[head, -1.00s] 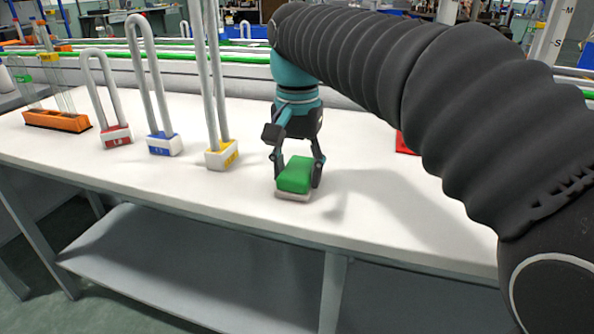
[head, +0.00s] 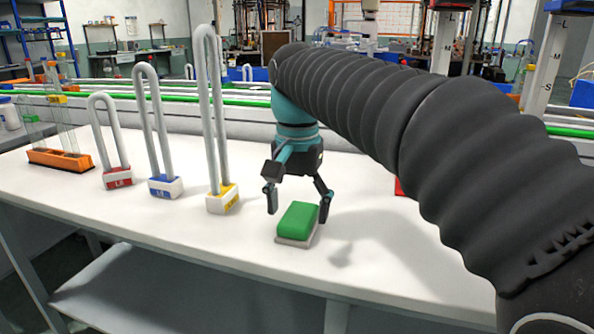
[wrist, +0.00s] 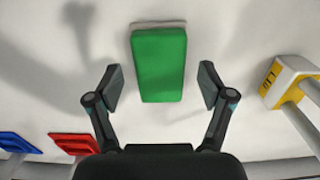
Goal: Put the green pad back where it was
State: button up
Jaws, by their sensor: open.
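The green pad (head: 298,220) sits on a thin grey base on the white table, near its front edge. It also shows in the wrist view (wrist: 159,65), upright in the picture between the fingers. My gripper (head: 298,205) is open, its fingers spread on either side of the pad with clear gaps and a little above it. In the wrist view my gripper (wrist: 160,88) touches nothing. My arm hides part of the table on the right.
Left of the pad stand looped glass tubes in a yellow-topped base (head: 223,200), a blue-topped base (head: 165,188) and a red-topped base (head: 117,179). An orange rack (head: 60,160) holds tubes at the far left. A red thing (head: 398,187) shows partly behind my arm. Table front centre is clear.

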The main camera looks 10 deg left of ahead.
aim_at(298, 216)
notch_tip(298, 216, up, 10)
jog(key=shift+r+p, duration=0.2)
jog(key=shift+p, duration=0.15)
